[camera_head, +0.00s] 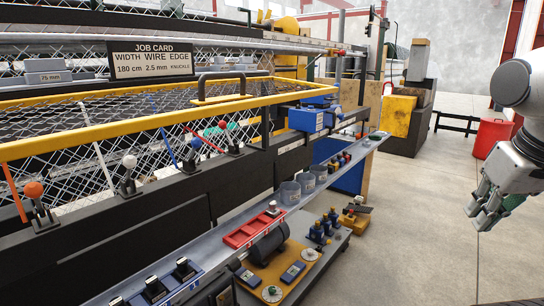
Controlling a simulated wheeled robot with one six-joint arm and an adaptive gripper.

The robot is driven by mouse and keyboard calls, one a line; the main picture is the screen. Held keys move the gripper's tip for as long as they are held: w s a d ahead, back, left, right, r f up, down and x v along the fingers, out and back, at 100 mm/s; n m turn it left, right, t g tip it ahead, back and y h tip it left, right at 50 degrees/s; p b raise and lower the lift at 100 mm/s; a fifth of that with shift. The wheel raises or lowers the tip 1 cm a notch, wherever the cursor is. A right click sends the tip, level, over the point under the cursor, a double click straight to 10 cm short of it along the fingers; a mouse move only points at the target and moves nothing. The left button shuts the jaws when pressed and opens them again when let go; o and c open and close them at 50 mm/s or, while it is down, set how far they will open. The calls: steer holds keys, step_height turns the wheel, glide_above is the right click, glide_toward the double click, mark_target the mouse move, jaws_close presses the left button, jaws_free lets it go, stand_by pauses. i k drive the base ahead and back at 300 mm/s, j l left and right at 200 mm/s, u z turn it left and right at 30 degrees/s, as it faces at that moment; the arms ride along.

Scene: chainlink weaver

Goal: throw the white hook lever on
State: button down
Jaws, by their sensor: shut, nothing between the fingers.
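A lever with a white ball knob (129,162) stands on the dark rail of the weaving machine at the left, on a dark base, its stem roughly upright. A thin white rod (97,145) leans just left of it across the mesh. I cannot make out any hook shape. My gripper (474,222) is at the right edge, over open floor, far from the lever. It is shut and empty, its fingers pointing down and left.
An orange-knobbed lever (34,189) stands left of the white one, and blue, red and green ones stand to the right. A parts shelf (215,243) and low cart (325,262) stand in front.

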mark_target(129, 162)
steer(key=u, duration=1.35)
steer(key=j+z, duration=0.1)
steer(key=z, duration=0.8)
steer(key=j+z, duration=0.15)
steer(key=z, duration=0.25)
steer(key=k+j, duration=0.5)
steer(key=j, duration=0.15)
steer(key=k+j, duration=0.5)
steer(key=j, duration=0.15)
